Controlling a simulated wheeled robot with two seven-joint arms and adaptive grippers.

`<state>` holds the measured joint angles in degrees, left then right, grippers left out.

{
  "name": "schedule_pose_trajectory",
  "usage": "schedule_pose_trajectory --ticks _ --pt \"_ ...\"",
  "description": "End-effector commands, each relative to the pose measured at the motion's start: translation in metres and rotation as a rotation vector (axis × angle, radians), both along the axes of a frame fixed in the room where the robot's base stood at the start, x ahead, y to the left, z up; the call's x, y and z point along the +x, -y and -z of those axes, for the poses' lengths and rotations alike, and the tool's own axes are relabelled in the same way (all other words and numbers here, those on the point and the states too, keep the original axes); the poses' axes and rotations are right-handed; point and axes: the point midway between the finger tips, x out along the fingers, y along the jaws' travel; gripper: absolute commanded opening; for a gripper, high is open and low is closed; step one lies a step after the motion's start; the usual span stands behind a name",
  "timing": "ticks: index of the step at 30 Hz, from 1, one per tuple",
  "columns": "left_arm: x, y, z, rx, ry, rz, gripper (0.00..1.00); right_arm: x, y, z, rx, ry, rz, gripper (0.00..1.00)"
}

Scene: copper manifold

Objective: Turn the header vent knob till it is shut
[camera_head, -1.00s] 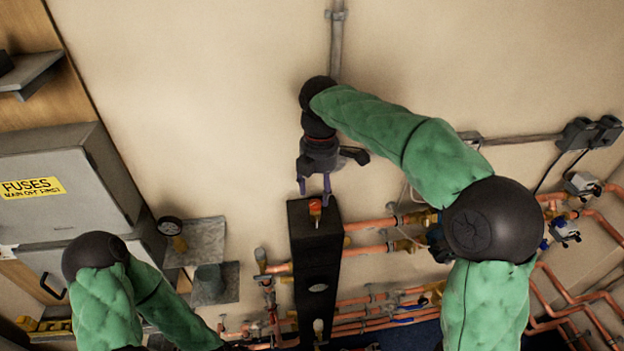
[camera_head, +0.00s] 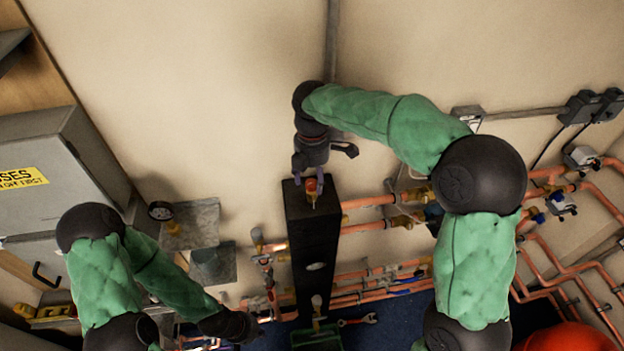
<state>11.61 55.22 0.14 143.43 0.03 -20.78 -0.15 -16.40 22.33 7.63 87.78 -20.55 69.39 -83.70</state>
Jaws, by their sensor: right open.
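The header (camera_head: 312,233) is a tall black block standing near the wall. Its vent knob (camera_head: 312,186), small and red-orange with brass below, sits at the header's top. My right gripper (camera_head: 310,184) points down at the knob, with its purple fingers spread to either side of it. I cannot tell whether the fingers touch the knob. My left gripper (camera_head: 232,328) is low at the left of the header, dark and partly cut off by the lower edge. Its fingers are not clear.
Copper pipes (camera_head: 370,202) with brass valves run right of the header. A grey fuse cabinet (camera_head: 50,170) and grey wall shelves (camera_head: 195,222) are at the left. A spanner (camera_head: 358,320) lies near the header's foot. A red rounded object (camera_head: 565,338) is at the lower right.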

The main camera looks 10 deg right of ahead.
Motion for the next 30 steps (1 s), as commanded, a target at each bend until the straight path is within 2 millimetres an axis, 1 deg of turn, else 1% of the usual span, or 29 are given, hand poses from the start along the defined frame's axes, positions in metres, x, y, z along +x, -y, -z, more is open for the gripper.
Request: schedule_pose_trajectory --ticks 1,5,13,14,15,17,18,19,20,30 --pt "0.0 0.0 -0.0002 0.0 0.0 0.0 0.0 -0.0003 0.0004 0.0044 -0.001 -0.002 0.0 0.56" --pt "0.0 0.0 -0.0003 0.0 0.0 0.0 0.0 0.0 0.0003 0.0103 0.0 0.0 0.0 0.56" --pt "0.0 0.0 -0.0003 0.0 0.0 0.0 0.0 -0.0001 0.0001 0.0115 0.0 0.0 0.0 0.56" --pt "0.0 0.0 -0.0003 0.0 0.0 0.0 0.0 -0.0001 0.0001 0.0115 0.0 0.0 0.0 0.51" --pt "0.0 0.0 -0.0003 0.0 0.0 0.0 0.0 -0.0001 0.0001 0.0115 0.0 0.0 0.0 0.39" --pt "0.0 0.0 -0.0003 0.0 0.0 0.0 0.0 -0.0001 0.0001 0.0114 0.0 0.0 0.0 0.22" --pt "0.0 0.0 -0.0003 0.0 0.0 0.0 0.0 -0.0001 0.0001 0.0114 0.0 0.0 0.0 0.11" --pt "0.0 0.0 -0.0003 0.0 0.0 0.0 0.0 -0.0001 0.0001 0.0114 0.0 0.0 0.0 0.03" --pt "0.0 0.0 -0.0003 0.0 0.0 0.0 0.0 -0.0001 0.0001 0.0114 0.0 0.0 0.0 0.0" --pt "0.0001 0.0 -0.0014 0.0 0.0 0.0 0.0 -0.0001 0.0002 0.0114 -0.001 -0.001 0.032 0.0"
